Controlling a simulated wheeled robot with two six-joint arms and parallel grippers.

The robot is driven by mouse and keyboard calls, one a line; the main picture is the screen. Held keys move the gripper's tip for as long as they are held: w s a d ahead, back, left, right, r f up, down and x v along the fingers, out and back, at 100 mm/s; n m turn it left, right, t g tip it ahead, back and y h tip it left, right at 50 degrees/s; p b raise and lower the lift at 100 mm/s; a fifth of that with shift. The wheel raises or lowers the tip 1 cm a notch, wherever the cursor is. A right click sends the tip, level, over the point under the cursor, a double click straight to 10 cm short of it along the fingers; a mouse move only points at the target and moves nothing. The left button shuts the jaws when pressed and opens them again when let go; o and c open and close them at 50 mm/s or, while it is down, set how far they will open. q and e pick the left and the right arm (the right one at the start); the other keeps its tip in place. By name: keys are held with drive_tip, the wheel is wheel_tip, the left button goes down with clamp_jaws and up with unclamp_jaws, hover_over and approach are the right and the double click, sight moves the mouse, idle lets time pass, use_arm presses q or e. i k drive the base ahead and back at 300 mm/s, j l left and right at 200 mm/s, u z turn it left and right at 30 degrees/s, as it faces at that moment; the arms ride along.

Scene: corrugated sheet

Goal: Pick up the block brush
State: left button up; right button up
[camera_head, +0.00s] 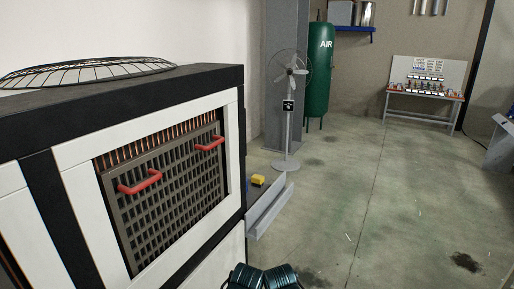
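A small yellow block-shaped object (258,180) sits low beside the large machine, at the far end of a dark surface behind a grey metal rail. It is too small to tell whether it is the block brush, and I see no bristles. Nothing else in view is clearly a brush.
A large black-and-white machine (120,112) with a red-handled grille (165,190) fills the left. The grey rail (270,208) runs along its right side. A pedestal fan (289,110), green air tank (319,75) and workbench (424,95) stand behind. The floor at right is mostly clear.

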sight(257, 181)
drive_tip(key=i+l+u, duration=0.1)
drive_tip(key=u, duration=2.2)
drive_tip(key=z, duration=2.2)
drive_tip(key=i+l+u, duration=0.1)
drive_tip(key=u, duration=0.35)
drive_tip(key=i+l+u, duration=0.1)
drive_tip(key=u, duration=0.35)
drive_tip(key=l+u, duration=0.15)
drive_tip(key=u, duration=0.3)
